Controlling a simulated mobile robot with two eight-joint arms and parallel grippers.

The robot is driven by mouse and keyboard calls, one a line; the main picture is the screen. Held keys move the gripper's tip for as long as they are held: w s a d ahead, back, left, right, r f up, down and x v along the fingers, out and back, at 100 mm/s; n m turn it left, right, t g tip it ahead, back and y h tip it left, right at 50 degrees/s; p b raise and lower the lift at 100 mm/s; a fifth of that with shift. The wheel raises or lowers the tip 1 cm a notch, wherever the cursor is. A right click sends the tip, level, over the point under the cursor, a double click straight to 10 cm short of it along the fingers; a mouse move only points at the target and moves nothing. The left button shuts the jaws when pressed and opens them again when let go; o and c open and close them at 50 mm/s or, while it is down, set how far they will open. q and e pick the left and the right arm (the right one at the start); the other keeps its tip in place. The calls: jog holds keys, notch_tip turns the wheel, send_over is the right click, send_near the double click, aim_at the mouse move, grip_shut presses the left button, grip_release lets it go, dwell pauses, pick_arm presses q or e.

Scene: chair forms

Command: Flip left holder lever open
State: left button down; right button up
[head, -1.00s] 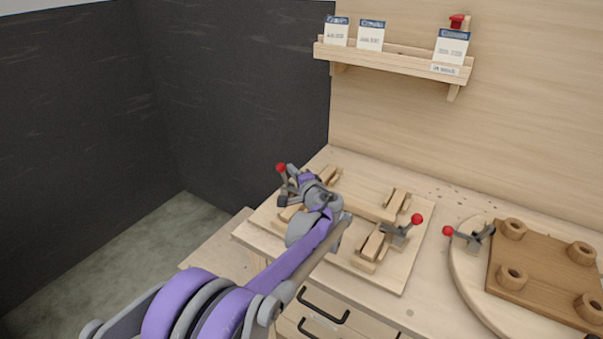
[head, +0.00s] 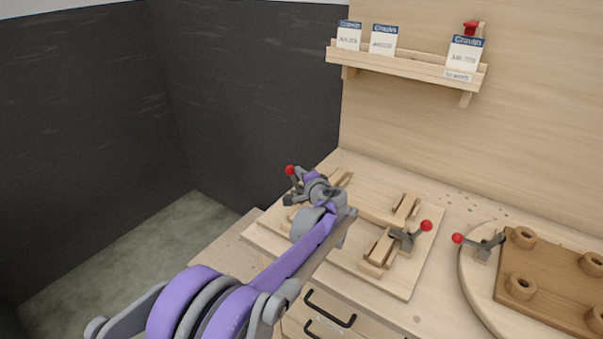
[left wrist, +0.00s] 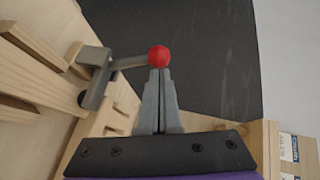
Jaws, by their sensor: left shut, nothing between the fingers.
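The left holder's lever ends in a red knob (head: 290,170), at the left end of the fixture board in the head view. In the left wrist view the grey lever arm (left wrist: 128,63) runs from its clamp bracket (left wrist: 96,80) to the red knob (left wrist: 158,57). My left gripper (head: 296,186) is at this lever and hides much of the holder. In the left wrist view its fingers (left wrist: 160,76) are together and empty, with the tips right at the knob's lower edge; I cannot tell whether they touch. My right gripper is not in view.
A second holder (head: 380,250) with a red-knobbed lever (head: 426,225) stands right of my arm on the same board (head: 400,287). Farther right, a round board (head: 475,285) carries another lever and a brown plate (head: 550,278) with round posts. A shelf (head: 400,65) hangs behind.

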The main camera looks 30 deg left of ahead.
pick_arm(q)
jog(key=shift+a+r+n+g+h+p, duration=0.3)
jog(key=shift+a+n+h+p, duration=0.1)
jog(key=shift+a+h+p, duration=0.2)
jog(key=shift+w+a+n+g+h+p, duration=0.1)
jog(key=shift+a+n+g+h+p, duration=0.25)
jog(key=shift+a+h, duration=0.3)
jog(key=a+h, duration=0.1)
jog(key=a+n+h+p, duration=0.1)
jog(key=h, duration=0.1)
jog(key=shift+w+a+f+g, duration=0.1)
jog(key=shift+a+f+g, duration=0.25)
jog(key=shift+f, duration=0.05)
jog(key=a+f+h, duration=0.1)
jog(key=a+f+n+h+p, duration=0.1)
jog(key=h, duration=0.1)
jog(key=a+f+n+h, duration=0.1)
jog(key=h, duration=0.1)
jog(key=shift+w+a+f+g+p, duration=0.15)
jog(key=shift+f+g+p, duration=0.15)
jog(key=shift+g+p, duration=0.1)
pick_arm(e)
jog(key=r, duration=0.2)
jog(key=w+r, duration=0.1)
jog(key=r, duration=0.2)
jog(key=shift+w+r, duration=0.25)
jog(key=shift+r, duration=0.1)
pick_arm(q)
jog(key=shift+f, duration=0.15)
